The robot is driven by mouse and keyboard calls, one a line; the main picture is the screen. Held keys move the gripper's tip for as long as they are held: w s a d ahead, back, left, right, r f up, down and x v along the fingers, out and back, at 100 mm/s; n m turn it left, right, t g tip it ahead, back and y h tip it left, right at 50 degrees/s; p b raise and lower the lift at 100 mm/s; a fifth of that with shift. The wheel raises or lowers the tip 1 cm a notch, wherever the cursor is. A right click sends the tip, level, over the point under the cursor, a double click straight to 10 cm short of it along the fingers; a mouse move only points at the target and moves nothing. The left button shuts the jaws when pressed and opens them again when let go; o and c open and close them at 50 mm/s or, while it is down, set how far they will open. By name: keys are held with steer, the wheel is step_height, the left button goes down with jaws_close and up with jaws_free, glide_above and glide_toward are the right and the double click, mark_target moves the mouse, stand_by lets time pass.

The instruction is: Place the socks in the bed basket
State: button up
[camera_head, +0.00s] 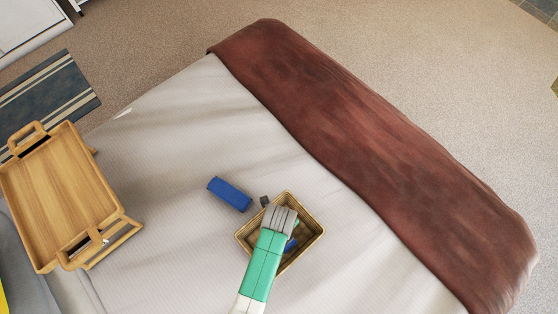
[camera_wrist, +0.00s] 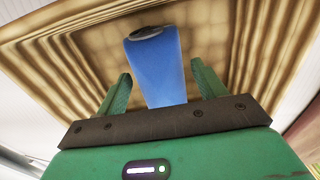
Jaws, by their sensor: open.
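The woven basket (camera_head: 313,215) sits on the bed, and its inside fills much of the wrist view (camera_wrist: 240,40). My gripper (camera_wrist: 160,75) is over the basket with its two green fingers apart. A blue item (camera_wrist: 155,70) with a dark rounded end lies between the fingers, with clear gaps on both sides. In the head view a bit of blue (camera_head: 290,245) shows inside the basket, mostly hidden by my gripper. I cannot tell whether this blue item is the socks.
A blue block-like item (camera_head: 229,194) lies on the bed left of the basket, with a small dark object (camera_head: 264,201) at the basket's edge. A wooden tray (camera_head: 60,190) stands at left. A red-brown blanket (camera_head: 370,150) covers the bed's far side. The upper bed is clear.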

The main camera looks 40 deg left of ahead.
step_height(320, 180, up, 11)
steer(key=p, duration=0.3)
steer(key=w+d+r+n+t+y, duration=0.1)
steer(key=w+r+n+t, duration=0.25)
steer(key=w+r, duration=0.6)
steer(key=w+d+r+n+t, duration=0.1)
steer(key=w+r+n+t, duration=0.3)
steer(key=r, duration=1)
steer(key=w+d+r+n+t+y, duration=0.1)
steer(key=w+r+n+t, duration=0.3)
steer(key=w+r, duration=0.6)
steer(key=s+d+r+n+t, duration=0.2)
steer(key=s+r+n+t, duration=0.1)
steer(key=r, duration=1)
steer(key=s+d+r+n+t+h, duration=0.1)
steer(key=s+d+r+n+t, duration=0.2)
steer(key=r, duration=0.9)
steer(key=s+d+r+n+t+h, duration=0.1)
steer(key=s+d+r+n+t, duration=0.1)
steer(key=s+r+t, duration=0.5)
step_height(320, 180, up, 7)
steer(key=shift+s+d+f+n, duration=0.15)
steer(key=shift+s+d+n, duration=0.1)
steer(key=shift+s+n, duration=0.45)
